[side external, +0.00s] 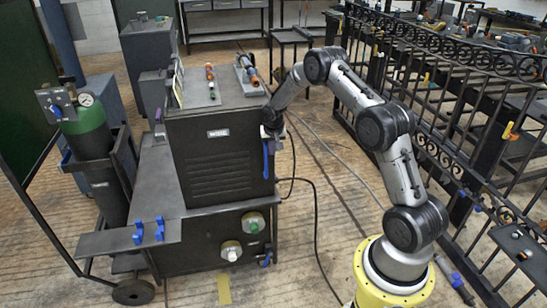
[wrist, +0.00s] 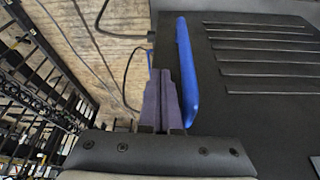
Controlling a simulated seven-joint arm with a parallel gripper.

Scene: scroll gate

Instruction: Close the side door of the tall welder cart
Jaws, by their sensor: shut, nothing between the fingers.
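The tall welder cart (side external: 160,205) is a dark box left of centre in the side external view. Its louvered side door (side external: 215,160) faces the camera and fills the right of the wrist view (wrist: 265,110). A blue upright handle (side external: 265,160) is at the door's right edge; it also shows in the wrist view (wrist: 187,57). My gripper (side external: 270,130) is at that edge, near the handle's top. In the wrist view my gripper's dark purple fingers (wrist: 160,80) are together and empty, just left of the handle. I cannot tell whether they touch the door or how far it stands open.
A green gas cylinder (side external: 87,130) with a gauge stands at the cart's left. Loose tools lie on the cart's top (side external: 228,88). A black scrolled iron gate (side external: 470,110) stands at right. Cables (side external: 315,215) run over the floor between cart and gate, which is otherwise mostly clear.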

